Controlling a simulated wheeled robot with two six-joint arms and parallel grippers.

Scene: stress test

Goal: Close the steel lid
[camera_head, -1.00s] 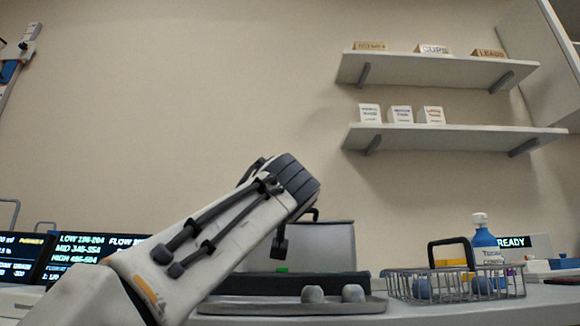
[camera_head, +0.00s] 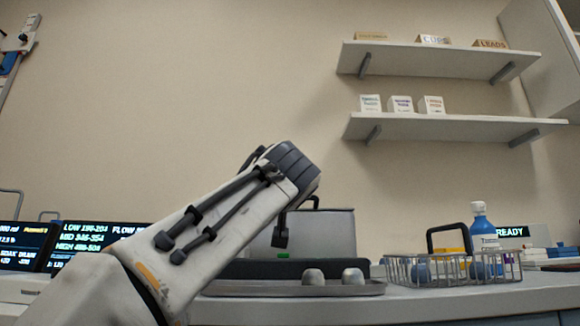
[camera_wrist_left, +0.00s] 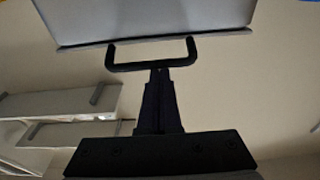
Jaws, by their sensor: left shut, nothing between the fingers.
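The steel lid (camera_head: 332,230) stands upright, open, at the back of a dark box (camera_head: 240,270) on the counter. Its dark handle (camera_head: 314,200) sticks up at the top edge. The left wrist view shows the lid (camera_wrist_left: 150,20) as a grey panel across the top, with its handle (camera_wrist_left: 152,65) projecting below it. My left gripper (camera_head: 280,240) is in front of the lid's left part, partly hidden by my arm. In the wrist view its shut, empty fingers (camera_wrist_left: 159,75) reach the handle's crossbar in the picture; I cannot tell whether they touch. My right gripper is out of view.
A grey tray (camera_head: 225,291) in front of the box carries two round grey pieces (camera_head: 314,277). A wire basket (camera_head: 450,269) with a blue bottle (camera_head: 484,230) stands to the right. Monitors (camera_head: 85,243) stand at left. Wall shelves (camera_head: 450,126) hang above right.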

